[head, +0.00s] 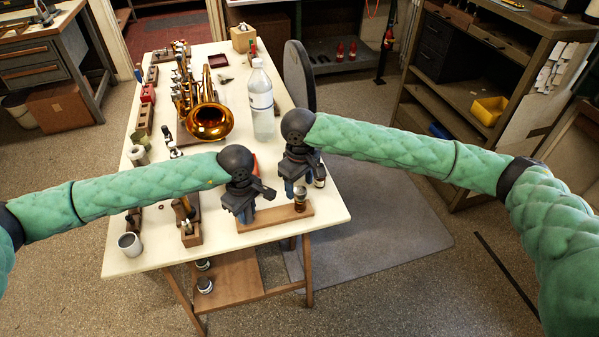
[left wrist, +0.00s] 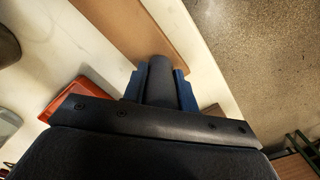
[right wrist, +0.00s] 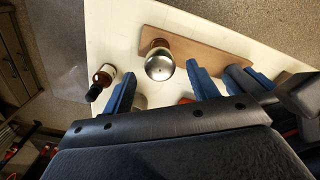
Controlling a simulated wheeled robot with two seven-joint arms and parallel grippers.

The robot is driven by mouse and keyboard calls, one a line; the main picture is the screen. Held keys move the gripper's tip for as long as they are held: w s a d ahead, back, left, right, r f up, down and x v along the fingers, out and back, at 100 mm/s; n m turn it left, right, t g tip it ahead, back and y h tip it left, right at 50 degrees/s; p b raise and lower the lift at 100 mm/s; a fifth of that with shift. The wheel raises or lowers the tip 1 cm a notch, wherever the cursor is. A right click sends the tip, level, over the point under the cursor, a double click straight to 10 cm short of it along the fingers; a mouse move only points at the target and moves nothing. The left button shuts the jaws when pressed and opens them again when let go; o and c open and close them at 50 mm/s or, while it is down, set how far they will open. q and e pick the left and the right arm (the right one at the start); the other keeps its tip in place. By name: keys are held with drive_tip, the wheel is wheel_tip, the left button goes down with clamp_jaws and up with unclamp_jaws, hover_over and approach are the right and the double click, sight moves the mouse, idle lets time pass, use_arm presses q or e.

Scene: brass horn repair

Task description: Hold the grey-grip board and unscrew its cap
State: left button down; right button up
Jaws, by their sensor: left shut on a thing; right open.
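The wooden board (head: 270,218) lies at the front right edge of the table; it also shows in the left wrist view (left wrist: 122,32) and the right wrist view (right wrist: 205,45). My left gripper (head: 245,215) is shut on its grey grip (left wrist: 160,82), with a blue finger on each side. An amber jar (head: 300,204) stands upright on the board's other end, with a round silvery cap (right wrist: 159,66) on top. My right gripper (head: 298,190) is open above the jar. In the right wrist view its blue fingers are apart, with the cap lying between and beyond their tips.
A small dark-capped bottle (right wrist: 104,76) stands close beside my right gripper. A red tray (left wrist: 72,100) lies near my left gripper. A clear bottle (head: 261,105) and a brass horn (head: 209,120) stand further back. A grey cup (head: 130,244) is at the front left.

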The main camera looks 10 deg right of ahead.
drive_tip(key=shift+f, duration=0.9)
drive_tip(key=c, duration=1.1)
drive_tip(key=n, duration=0.4)
drive_tip(key=shift+n, duration=0.4)
drive_tip(key=shift+c, duration=0.2)
drive_tip(key=shift+n, duration=0.3)
drive_tip(key=n, duration=0.3)
drive_tip(key=shift+s+n, duration=0.1)
drive_tip(key=shift+n, duration=0.9)
